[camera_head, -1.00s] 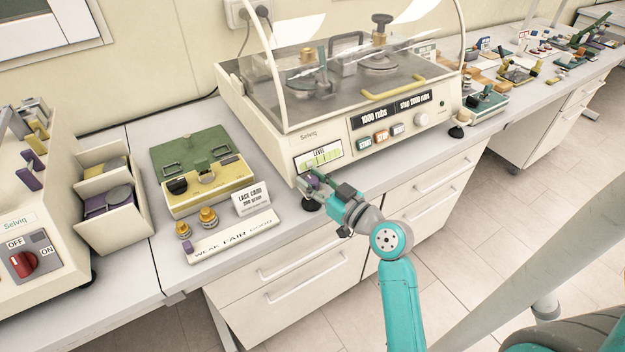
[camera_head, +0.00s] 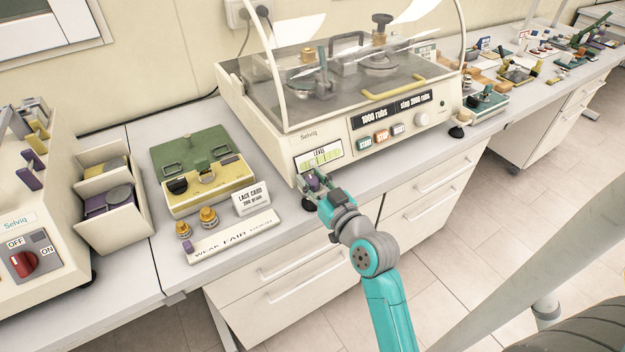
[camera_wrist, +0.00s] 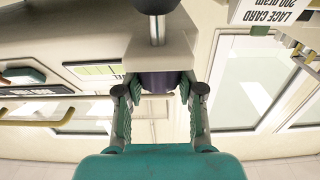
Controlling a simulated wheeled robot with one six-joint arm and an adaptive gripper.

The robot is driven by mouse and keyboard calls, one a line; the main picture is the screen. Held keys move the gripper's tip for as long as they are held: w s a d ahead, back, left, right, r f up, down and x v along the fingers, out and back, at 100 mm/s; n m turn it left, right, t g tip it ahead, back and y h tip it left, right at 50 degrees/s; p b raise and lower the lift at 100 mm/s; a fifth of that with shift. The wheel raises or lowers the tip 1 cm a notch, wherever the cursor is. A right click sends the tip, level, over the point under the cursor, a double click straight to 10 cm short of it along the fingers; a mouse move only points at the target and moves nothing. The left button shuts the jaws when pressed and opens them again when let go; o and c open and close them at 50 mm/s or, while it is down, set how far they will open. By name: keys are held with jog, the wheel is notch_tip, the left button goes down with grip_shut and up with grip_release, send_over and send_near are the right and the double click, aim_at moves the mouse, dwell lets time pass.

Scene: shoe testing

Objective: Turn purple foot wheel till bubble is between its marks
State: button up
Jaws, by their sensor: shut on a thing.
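The purple foot wheel (camera_head: 315,182) sits at the front left corner of the cream rub machine (camera_head: 300,138), below the level window. My gripper (camera_head: 315,187) reaches it from the front. In the wrist view my gripper (camera_wrist: 158,95) has a finger on each side of the purple wheel (camera_wrist: 158,83) and is shut on it. The wheel is partly hidden by the fingers in the head view. The yellow-green level (camera_head: 320,159) is on the machine's front, and it also shows in the wrist view (camera_wrist: 97,71). Its bubble is too small to place against the marks.
A lace card (camera_head: 254,199), a strength scale strip (camera_head: 232,236) and brass weights (camera_head: 208,217) lie left of my gripper. A green and yellow case (camera_head: 209,175) stands behind them. The machine's front panel has buttons (camera_head: 381,137) to the right. Drawers (camera_head: 310,285) are below the bench edge.

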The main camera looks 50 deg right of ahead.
jog(key=shift+a+m+g+h, duration=0.1)
jog(key=shift+m+g+h, duration=1.1)
jog(key=shift+m+h, duration=0.95)
jog(key=shift+n+h, duration=0.35)
jog(key=o, duration=1.2)
jog(key=shift+c, duration=0.2)
jog(key=v, duration=1.2)
